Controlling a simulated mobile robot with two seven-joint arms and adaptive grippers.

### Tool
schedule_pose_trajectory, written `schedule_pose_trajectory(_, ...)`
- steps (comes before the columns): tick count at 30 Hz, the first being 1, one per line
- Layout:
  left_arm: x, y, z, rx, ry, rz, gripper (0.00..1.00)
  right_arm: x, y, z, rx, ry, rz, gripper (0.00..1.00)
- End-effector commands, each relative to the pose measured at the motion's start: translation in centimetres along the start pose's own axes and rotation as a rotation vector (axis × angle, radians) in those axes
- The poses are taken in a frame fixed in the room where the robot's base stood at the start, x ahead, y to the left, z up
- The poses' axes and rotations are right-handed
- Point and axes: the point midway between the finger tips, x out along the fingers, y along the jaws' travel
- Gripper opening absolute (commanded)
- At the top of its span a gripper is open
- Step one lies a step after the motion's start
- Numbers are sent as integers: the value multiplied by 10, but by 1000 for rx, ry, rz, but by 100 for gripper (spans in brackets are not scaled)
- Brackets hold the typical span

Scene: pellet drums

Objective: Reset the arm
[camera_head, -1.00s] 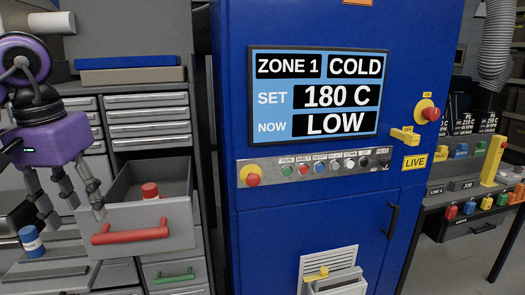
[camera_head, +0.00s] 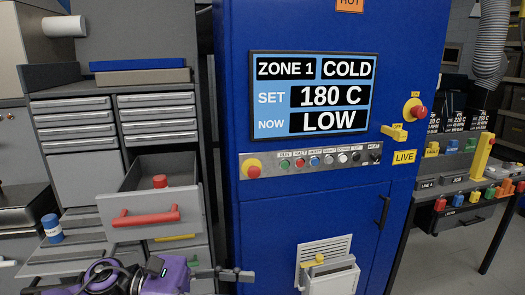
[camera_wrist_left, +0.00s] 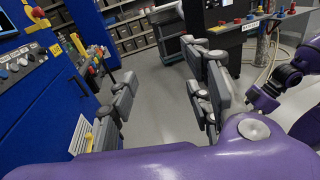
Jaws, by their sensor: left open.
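My left gripper (camera_head: 238,274) is low in the head view, its purple body at the bottom edge and its grey fingers pointing right, in front of the blue cabinet. In the left wrist view its fingers (camera_wrist_left: 165,92) stand wide apart with only grey floor between them. It holds nothing. My right gripper does not show in the head view. Purple and dark arm parts of mine show at the right of the left wrist view, but no right fingers can be made out.
The drawer (camera_head: 155,203) with the red handle stands open, with a red-topped item (camera_head: 160,181) inside. The blue cabinet (camera_head: 320,215) fills the middle. A bench with coloured blocks (camera_head: 440,204) is at right.

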Motion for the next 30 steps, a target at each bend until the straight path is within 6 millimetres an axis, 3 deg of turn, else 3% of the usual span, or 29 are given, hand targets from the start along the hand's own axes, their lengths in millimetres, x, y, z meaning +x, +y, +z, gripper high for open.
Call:
schedule_pose_trajectory(2,1,6,-10,-323,-192,151,45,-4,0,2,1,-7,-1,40)
schedule_pose_trajectory(5,-15,19,-35,-738,-434,329,45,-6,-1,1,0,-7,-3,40)
schedule_pose_trajectory(8,-44,24,-81,-1155,-697,499,45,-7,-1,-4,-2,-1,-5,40)
schedule_pose_trajectory(10,-68,16,-125,-1443,-898,613,45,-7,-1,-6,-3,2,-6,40)
schedule_pose_trajectory(14,-106,-22,-209,-1884,-1270,787,45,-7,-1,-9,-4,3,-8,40)
schedule_pose_trajectory(19,-134,-105,-303,-2295,-1758,961,45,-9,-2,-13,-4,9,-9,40)
schedule_pose_trajectory(20,-135,-122,-316,2345,1841,-983,45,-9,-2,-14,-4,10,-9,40)
schedule_pose_trajectory(24,-137,-190,-361,1992,1738,-848,45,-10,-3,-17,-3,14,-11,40)
schedule_pose_trajectory(27,-134,-223,-378,1834,1692,-787,45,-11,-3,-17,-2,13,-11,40)
schedule_pose_trajectory(30,-132,-241,-386,1753,1667,-758,45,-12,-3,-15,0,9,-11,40)
